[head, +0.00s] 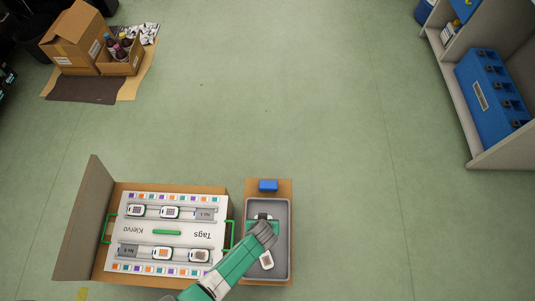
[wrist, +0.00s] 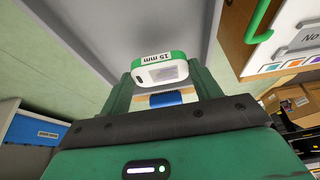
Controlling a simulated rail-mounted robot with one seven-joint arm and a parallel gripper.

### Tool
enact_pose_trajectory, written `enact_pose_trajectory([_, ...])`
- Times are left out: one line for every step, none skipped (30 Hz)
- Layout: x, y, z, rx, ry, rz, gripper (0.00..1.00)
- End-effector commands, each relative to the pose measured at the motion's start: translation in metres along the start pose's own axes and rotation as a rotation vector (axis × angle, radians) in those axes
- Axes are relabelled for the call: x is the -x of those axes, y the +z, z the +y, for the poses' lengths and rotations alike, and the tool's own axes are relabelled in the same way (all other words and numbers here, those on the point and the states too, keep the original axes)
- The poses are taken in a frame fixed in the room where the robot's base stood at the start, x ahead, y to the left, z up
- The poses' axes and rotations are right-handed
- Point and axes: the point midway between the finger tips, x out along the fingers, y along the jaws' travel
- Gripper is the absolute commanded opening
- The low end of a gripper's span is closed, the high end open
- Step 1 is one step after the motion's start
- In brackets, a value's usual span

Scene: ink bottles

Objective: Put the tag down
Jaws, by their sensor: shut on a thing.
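My gripper (head: 263,222) is over the grey tray (head: 284,212), toward its back half. In the wrist view my gripper (wrist: 160,86) is shut on a white tag (wrist: 160,72) with a green edge and a "15 mm" label. The held tag is mostly hidden by the gripper in the head view. Whether it touches the tray floor I cannot tell. Another white tag (head: 267,260) lies tilted in the front part of the tray.
Left of the tray, a box holds a white "Tags Klervo" board (head: 193,232) with several tags in two rows and green handles. A blue block (head: 268,185) sits behind the tray. Cardboard boxes (head: 75,38) stand far left, a shelf with a blue rack (head: 490,95) far right. The floor between is clear.

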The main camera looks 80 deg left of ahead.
Motion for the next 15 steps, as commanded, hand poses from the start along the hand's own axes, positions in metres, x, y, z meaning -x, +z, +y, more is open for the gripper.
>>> enact_pose_trajectory([-0.006,-0.005,0.004,0.002,0.000,0.001,0.41])
enact_pose_trajectory([-0.007,-0.008,0.006,0.002,0.000,0.001,0.41])
enact_pose_trajectory([-0.008,-0.011,0.008,0.001,0.001,0.001,0.41])
enact_pose_trajectory([-0.008,-0.012,0.008,0.000,0.000,0.001,0.41])
enact_pose_trajectory([-0.008,-0.013,0.008,0.000,0.000,0.000,0.41])
enact_pose_trajectory([-0.007,-0.013,0.008,0.000,0.000,0.000,0.41])
enact_pose_trajectory([-0.007,-0.013,0.009,0.000,0.000,0.000,0.41])
enact_pose_trajectory([-0.008,-0.014,0.009,0.000,0.000,0.000,0.41])
enact_pose_trajectory([-0.009,-0.016,0.010,0.000,0.000,0.000,0.41])
enact_pose_trajectory([-0.011,-0.018,0.012,0.001,0.000,0.001,0.41])
enact_pose_trajectory([-0.013,-0.021,0.014,0.002,0.001,0.001,0.41])
enact_pose_trajectory([-0.019,-0.023,0.015,0.003,0.000,0.000,0.41])
enact_pose_trajectory([-0.028,-0.017,0.014,0.002,-0.001,-0.002,0.41])
enact_pose_trajectory([-0.035,-0.014,0.014,0.001,-0.001,-0.001,0.41])
enact_pose_trajectory([-0.043,-0.011,0.014,0.000,-0.002,-0.002,0.41])
